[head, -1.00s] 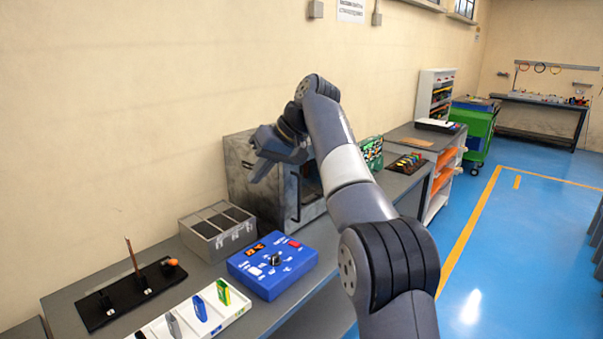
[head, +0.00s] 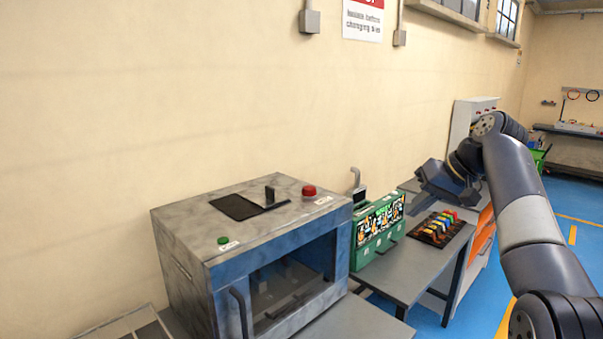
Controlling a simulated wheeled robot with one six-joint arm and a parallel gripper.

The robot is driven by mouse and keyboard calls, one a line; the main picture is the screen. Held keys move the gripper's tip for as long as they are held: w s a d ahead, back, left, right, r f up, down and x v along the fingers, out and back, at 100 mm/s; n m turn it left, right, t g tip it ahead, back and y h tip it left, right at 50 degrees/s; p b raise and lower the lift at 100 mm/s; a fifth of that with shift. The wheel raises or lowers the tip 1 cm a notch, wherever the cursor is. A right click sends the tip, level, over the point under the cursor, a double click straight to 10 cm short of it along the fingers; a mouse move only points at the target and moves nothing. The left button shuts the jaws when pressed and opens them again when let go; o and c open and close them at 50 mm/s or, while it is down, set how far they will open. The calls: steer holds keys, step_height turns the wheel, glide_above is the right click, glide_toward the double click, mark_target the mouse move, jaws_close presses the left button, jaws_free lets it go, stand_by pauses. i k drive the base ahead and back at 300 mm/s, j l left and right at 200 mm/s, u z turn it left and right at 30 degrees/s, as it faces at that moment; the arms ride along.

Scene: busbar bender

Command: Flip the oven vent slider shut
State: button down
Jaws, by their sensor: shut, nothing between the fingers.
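The oven (head: 190,250) is a mottled grey metal box with a glazed front door in the head view. On its top is a dark rectangular vent opening (head: 235,207). The vent slider (head: 270,195), with a small upright dark tab, is at the right end of this opening. The opening shows uncovered to the left of the tab. My gripper (head: 417,205) is shut and empty, in the air to the right of the oven and well apart from the slider. Its fingertips point down and left.
A red button (head: 309,191) and a green button (head: 223,240) stand on the oven top. A green case (head: 378,228) and a tray of coloured pieces (head: 437,228) are right of the oven. The air above the oven is clear.

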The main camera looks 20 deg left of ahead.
mark_target(265, 197)
steer(key=i+l+u, duration=0.15)
steer(key=i+u, duration=0.35)
steer(key=i+l+u, duration=0.45)
steer(key=i, duration=0.2)
steer(key=i+l+u, duration=0.5)
